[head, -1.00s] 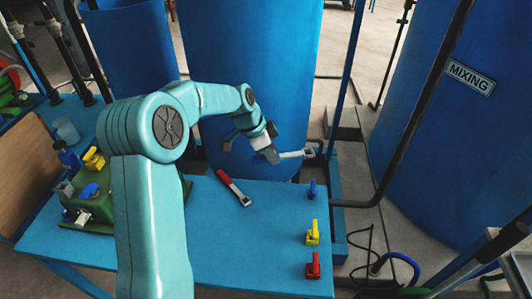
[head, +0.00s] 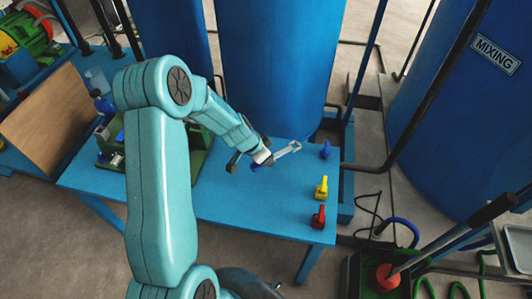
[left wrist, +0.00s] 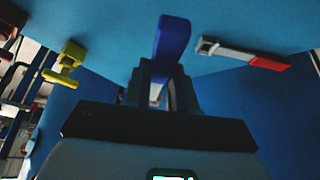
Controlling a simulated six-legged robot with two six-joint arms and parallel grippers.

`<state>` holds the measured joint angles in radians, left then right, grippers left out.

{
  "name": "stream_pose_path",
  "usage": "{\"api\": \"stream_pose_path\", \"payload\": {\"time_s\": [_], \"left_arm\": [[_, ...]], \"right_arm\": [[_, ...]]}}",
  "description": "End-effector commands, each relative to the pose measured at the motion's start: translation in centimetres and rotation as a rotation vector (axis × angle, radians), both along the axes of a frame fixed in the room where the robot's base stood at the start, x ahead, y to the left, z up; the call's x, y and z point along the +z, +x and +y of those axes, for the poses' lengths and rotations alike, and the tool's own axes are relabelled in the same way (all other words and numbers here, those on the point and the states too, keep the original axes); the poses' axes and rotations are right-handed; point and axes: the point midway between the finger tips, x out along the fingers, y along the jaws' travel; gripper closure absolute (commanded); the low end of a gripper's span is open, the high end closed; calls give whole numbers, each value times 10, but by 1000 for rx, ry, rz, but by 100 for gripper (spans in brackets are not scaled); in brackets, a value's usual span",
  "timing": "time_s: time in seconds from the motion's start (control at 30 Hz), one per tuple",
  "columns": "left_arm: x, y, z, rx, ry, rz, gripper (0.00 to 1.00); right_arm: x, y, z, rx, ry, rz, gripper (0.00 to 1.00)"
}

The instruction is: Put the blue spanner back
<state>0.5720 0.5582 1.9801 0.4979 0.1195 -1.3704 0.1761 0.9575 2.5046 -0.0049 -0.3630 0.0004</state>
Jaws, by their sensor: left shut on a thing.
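My left gripper (head: 262,160) is shut on the blue spanner (head: 290,149), above the back part of the blue table (head: 262,218). The spanner's silver jaw end points right, toward a small blue holder (head: 325,150), and is apart from it. In the left wrist view the blue handle (left wrist: 172,38) sticks out between the fingers (left wrist: 165,92). My right gripper is not in view.
A yellow holder (head: 321,187) and a red holder (head: 318,215) stand in line in front of the blue one. A red-handled spanner (left wrist: 245,54) lies on the table in the left wrist view. A large blue tank (head: 278,70) stands behind.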

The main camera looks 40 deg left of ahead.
Motion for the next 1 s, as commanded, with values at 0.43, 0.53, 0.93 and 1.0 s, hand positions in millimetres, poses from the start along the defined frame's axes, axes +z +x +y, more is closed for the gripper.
{"api": "stream_pose_path", "payload": {"time_s": [0.43, 0.53, 0.93, 1.0], "left_arm": [[-45, -2, -1, 3, -1, -2, 100], [-55, -3, -1, 4, -1, -2, 100], [-67, -3, -1, 4, 0, -3, 100], [-67, -3, -1, 4, 0, -3, 100]], "right_arm": [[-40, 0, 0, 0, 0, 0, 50], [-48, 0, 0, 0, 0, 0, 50], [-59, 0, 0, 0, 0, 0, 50], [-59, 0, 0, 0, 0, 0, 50]]}}
